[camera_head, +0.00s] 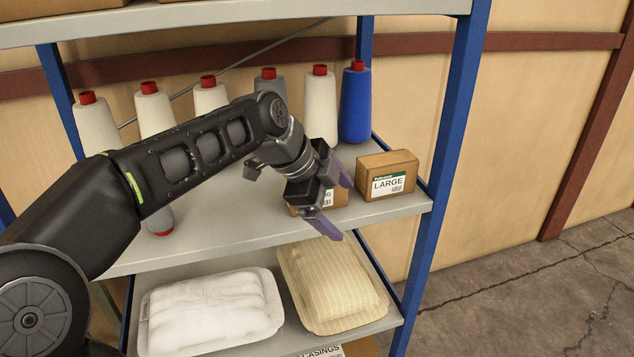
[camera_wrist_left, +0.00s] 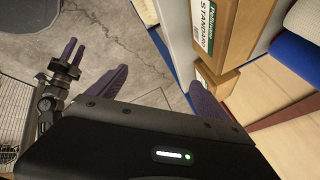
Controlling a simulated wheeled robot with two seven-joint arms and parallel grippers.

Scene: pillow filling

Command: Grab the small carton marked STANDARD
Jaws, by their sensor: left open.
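The small STANDARD carton (camera_head: 336,197) is brown with a white and green label. It stands on the middle shelf, mostly hidden behind my left gripper (camera_head: 345,211) in the head view. Its label reads clearly in the left wrist view, where the carton (camera_wrist_left: 235,35) is at the top right. My left gripper is open and empty, its purple fingers spread at the carton's front. In the wrist view the carton is beyond the right-hand finger, not clearly between the fingers. Another purple-fingered gripper (camera_wrist_left: 73,52), my right one, shows at the left; its opening is unclear.
A carton marked LARGE (camera_head: 387,176) stands just right of the STANDARD one. A row of thread cones, including a blue one (camera_head: 356,105), stands behind. Two wrapped packs (camera_head: 210,308) (camera_head: 330,285) lie on the shelf below. A blue post (camera_head: 450,150) bounds the shelf at right.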

